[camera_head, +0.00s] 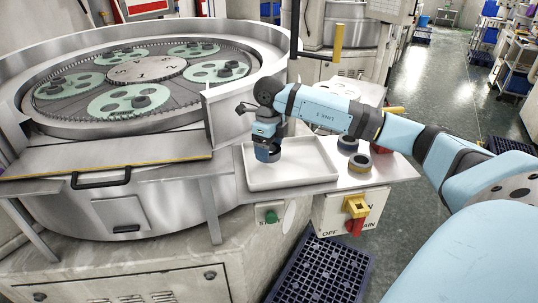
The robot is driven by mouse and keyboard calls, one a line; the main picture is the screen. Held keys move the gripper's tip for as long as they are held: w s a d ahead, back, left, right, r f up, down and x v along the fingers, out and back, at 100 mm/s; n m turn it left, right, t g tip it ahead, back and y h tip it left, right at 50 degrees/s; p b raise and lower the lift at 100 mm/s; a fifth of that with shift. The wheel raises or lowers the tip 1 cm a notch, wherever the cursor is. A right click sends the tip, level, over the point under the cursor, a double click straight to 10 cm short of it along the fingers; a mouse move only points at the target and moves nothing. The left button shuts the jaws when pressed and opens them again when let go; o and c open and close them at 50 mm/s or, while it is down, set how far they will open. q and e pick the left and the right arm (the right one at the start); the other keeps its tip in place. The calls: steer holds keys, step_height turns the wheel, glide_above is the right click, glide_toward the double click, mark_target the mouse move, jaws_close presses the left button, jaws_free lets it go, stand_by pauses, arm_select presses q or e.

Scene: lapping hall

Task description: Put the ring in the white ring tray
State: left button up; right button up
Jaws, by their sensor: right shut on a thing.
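The white ring tray (290,178) lies on the side shelf of the lapping machine, with its floor bare where I can see it. My right gripper (267,146) points down over the left part of the tray, near its back. It is shut on a dark ring (267,155), which is partly hidden by the fingers. I cannot tell whether this ring touches the tray floor. My left gripper is not in view.
Two more dark rings, one in front (360,163) and one behind (347,145), stand on the shelf right of the tray. A red thing (382,147) is beside them. The round lapping machine (140,75) fills the left. A yellow and red switch (355,208) sits below the shelf.

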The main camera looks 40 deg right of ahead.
mark_target(269, 165)
step_height(269, 165, down, 3)
steer(key=shift+r, duration=0.15)
steer(key=shift+f, duration=0.25)
steer(key=o, duration=1)
steer(key=shift+f, duration=0.1)
